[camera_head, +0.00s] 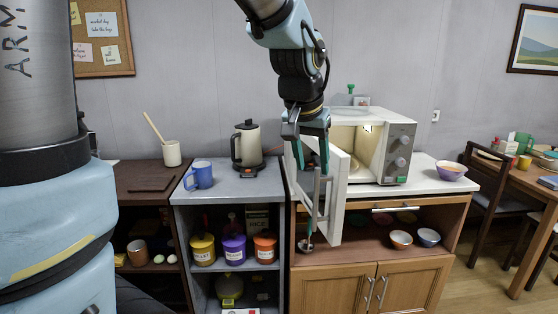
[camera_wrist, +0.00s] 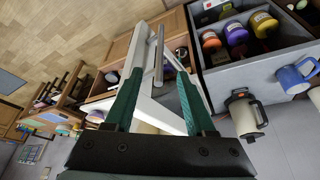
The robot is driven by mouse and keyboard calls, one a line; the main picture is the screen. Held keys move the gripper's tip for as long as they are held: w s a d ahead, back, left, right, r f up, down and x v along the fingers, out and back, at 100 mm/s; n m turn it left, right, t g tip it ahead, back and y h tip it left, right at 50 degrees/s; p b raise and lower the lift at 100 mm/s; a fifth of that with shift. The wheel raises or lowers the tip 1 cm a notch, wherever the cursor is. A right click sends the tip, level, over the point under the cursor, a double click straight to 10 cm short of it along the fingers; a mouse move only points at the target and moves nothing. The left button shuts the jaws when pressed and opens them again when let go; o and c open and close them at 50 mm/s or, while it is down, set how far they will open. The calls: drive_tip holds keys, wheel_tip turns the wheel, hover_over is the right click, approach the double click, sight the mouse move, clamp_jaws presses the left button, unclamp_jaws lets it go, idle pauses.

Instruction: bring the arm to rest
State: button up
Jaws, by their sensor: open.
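My gripper (camera_head: 312,166) hangs pointing down in front of the open white microwave door (camera_head: 335,205). Its green fingers are apart. In the wrist view my gripper (camera_wrist: 160,76) has the grey bar handle (camera_wrist: 158,55) of the door lying in line with the gap between the fingertips. No held object shows between them. I cannot tell whether a finger touches the handle or door. The microwave (camera_head: 388,150) stands on the white counter, with its door swung out toward me and its lit inside partly hidden by my arm.
Left of the door, a kettle (camera_head: 247,145) and a blue mug (camera_head: 199,175) stand on the grey shelf top. Yellow, purple and orange jars sit below. A purple bowl (camera_head: 450,171) stands right of the microwave. Two bowls sit in the open shelf under the counter. A chair and table are at right.

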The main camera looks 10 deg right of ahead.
drive_tip(key=s+a+f+n+g+y, duration=0.1)
drive_tip(key=a+f+n, duration=0.2)
drive_tip(key=a, duration=1)
drive_tip(key=a+f+n+y, duration=0.1)
drive_tip(key=a+f+n, duration=0.3)
drive_tip(key=a+f, duration=0.6)
drive_tip(key=a, duration=0.3)
drive_tip(key=shift+s+a+g+y, duration=0.35)
drive_tip(key=shift+s+g+y, duration=0.05)
